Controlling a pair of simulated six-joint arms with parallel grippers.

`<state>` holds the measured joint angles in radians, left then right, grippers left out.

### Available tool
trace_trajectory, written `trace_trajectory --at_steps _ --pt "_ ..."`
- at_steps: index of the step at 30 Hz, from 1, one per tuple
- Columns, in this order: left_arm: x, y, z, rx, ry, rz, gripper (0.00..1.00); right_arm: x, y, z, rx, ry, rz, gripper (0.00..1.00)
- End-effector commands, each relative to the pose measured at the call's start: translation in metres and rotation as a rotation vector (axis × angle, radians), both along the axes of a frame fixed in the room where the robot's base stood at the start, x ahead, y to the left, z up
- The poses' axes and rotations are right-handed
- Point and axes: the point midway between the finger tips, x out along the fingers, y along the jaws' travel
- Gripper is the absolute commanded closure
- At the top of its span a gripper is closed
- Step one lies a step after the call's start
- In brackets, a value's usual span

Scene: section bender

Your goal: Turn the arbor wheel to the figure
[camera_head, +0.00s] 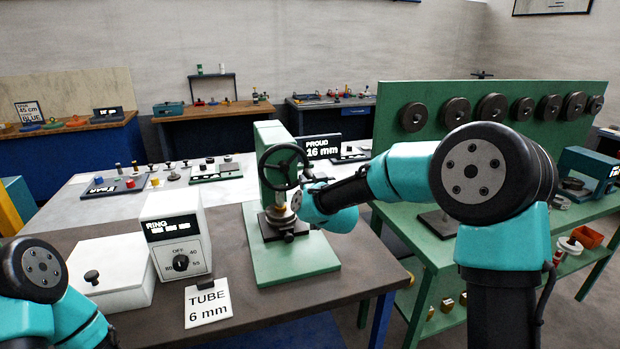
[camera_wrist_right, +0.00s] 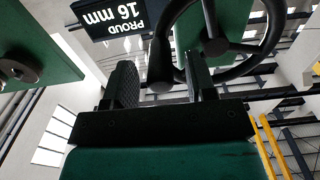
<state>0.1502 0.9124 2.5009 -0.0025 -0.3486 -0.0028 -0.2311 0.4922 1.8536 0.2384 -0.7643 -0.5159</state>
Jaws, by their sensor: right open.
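The arbor wheel (camera_head: 271,182) is a black spoked handwheel on the front of a green upright press (camera_head: 268,133) with a green base. It also fills the upper middle of the right wrist view (camera_wrist_right: 243,76), where its dark knob (camera_wrist_right: 160,62) appears between my fingers. My right gripper (camera_wrist_right: 163,88) is open at the wheel's right side; no grip shows. In the head view my own wrist partly hides it. A display behind the press reads PROUD 16 mm (camera_head: 322,147). A card reads TUBE 6 mm (camera_head: 208,303). My left gripper is out of view.
A white RING box with a dial (camera_head: 175,238) and a lidded white box (camera_head: 108,272) stand left of the press. Small parts trays (camera_head: 115,186) lie behind. A green rack with several dark discs (camera_head: 411,117) stands at right. The front right tabletop is clear.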

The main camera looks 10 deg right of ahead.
Motion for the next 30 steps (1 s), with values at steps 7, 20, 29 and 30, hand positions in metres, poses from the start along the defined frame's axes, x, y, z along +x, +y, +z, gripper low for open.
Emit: trace_trajectory --at_steps 7,20,29,30 --pt "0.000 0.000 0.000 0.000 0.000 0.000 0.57 0.022 0.001 0.000 0.000 0.000 -0.001 0.49" --pt "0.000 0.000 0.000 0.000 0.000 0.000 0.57 0.024 0.001 0.000 0.000 0.000 0.000 0.60" --pt "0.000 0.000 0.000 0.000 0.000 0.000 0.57 0.023 0.002 0.000 0.000 0.000 0.000 0.89" --pt "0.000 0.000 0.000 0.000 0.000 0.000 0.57 0.023 0.002 0.000 0.000 0.000 0.000 0.93"
